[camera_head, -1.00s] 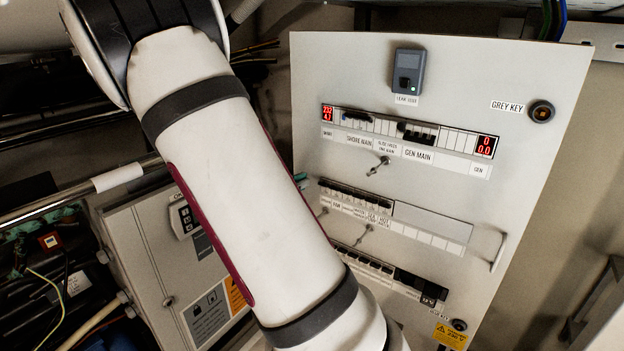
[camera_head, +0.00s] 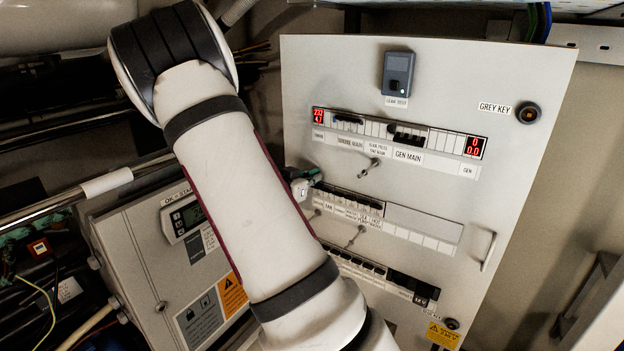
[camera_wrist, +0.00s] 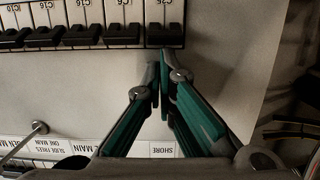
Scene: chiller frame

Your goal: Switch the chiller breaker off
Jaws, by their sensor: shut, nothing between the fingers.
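The white breaker panel (camera_head: 440,70) stands upright in the head view. Its middle breaker row (camera_head: 350,200) has small labels below that are too small to read, so I cannot tell which breaker is the chiller's. My gripper (camera_head: 312,176) is at the left end of this row, partly hidden by my arm.
The upper row (camera_head: 400,135) has red displays at both ends. A latch (camera_head: 370,168) sticks out below it, and another (camera_wrist: 30,135) shows in the wrist view. A handle (camera_head: 489,252) projects at right. A grey control box (camera_head: 150,265) stands left, behind my arm.

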